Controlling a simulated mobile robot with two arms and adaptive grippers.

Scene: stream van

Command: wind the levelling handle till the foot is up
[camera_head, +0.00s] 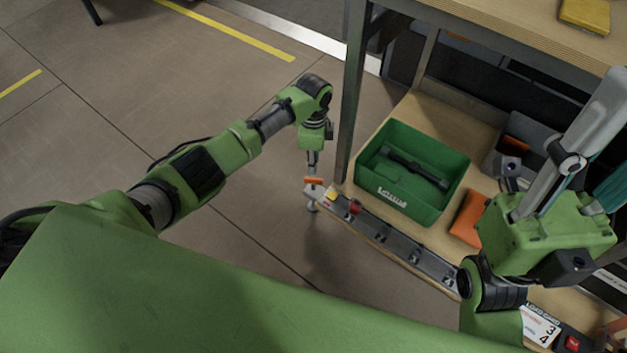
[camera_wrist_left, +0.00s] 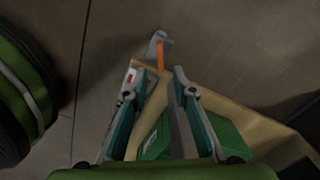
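The orange levelling handle (camera_head: 314,181) sits on a grey bracket at the front left corner of the low wooden shelf. The foot (camera_head: 311,206) hangs on a short leg below it; its gap to the floor is hard to judge. My left gripper (camera_head: 313,163) points down just above the handle. In the left wrist view, the fingers (camera_wrist_left: 166,72) are apart with nothing held between them. My right gripper (camera_head: 606,130) is raised at the right, partly cut off.
A green crate (camera_head: 375,187) with a dark tool stands on the shelf. A metal strip (camera_head: 410,256) runs along the shelf's front edge. A dark table leg (camera_head: 351,100) rises close behind the handle. An orange pouch (camera_head: 467,218) lies right of the crate. The floor at left is clear.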

